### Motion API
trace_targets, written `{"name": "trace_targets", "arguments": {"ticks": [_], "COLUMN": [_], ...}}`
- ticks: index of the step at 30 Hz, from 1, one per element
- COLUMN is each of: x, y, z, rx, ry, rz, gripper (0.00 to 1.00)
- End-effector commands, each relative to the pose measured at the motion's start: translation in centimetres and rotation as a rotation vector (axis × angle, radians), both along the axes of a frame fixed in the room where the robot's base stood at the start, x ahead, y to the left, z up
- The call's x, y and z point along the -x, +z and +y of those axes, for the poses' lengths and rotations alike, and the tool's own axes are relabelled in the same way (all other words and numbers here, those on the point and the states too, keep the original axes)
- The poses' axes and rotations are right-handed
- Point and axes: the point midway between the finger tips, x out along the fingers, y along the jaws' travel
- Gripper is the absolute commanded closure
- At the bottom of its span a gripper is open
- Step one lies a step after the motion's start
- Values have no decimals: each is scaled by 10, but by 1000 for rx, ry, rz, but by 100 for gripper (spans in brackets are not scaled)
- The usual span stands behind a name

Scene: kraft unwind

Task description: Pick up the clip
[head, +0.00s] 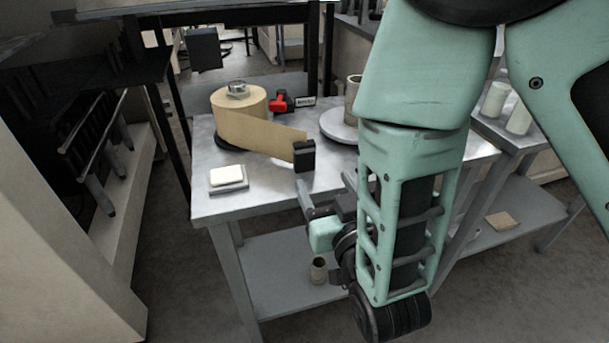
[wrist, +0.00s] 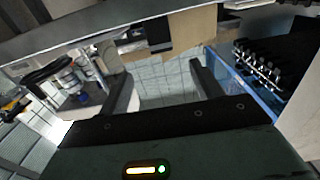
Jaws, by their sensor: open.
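A black, block-shaped clip (head: 304,156) sits at the free end of a brown kraft paper strip (head: 262,133). The strip runs from a kraft roll (head: 238,98) on the metal table. In the wrist view the dark clip (wrist: 158,33) shows beyond my fingers, against the tan paper (wrist: 195,30). My gripper (head: 325,187) is at the table's front edge, lower and nearer than the clip. It is open and empty, and its two fingers (wrist: 160,75) are apart from the clip. My forearm hides part of the gripper in the head view.
The metal table (head: 240,205) also bears a small tray with a white pad (head: 228,176), a red object (head: 279,102) and a round plate (head: 338,126). A lower shelf (head: 270,270) holds a small cup (head: 319,270). White cylinders (head: 519,117) stand on the right table.

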Motion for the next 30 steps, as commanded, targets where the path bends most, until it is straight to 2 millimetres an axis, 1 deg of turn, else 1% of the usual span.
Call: {"name": "trace_targets", "arguments": {"ticks": [1,4,7,9,12,19,27,30], "x": [-4,-22,-40,-52,-64,-79,-114,-121], "y": [-5,-5,2,2,1,-1,-5,-6], "z": [0,5,10,14,18,23,34,36], "rx": [-3,-4,0,1,0,1,1,1], "ry": [-2,-3,-4,-2,-1,0,-1,-1], "rz": [-3,-4,-1,-1,0,1,-1,1], "gripper": [35,35,35,35,35,35,35,35]}}
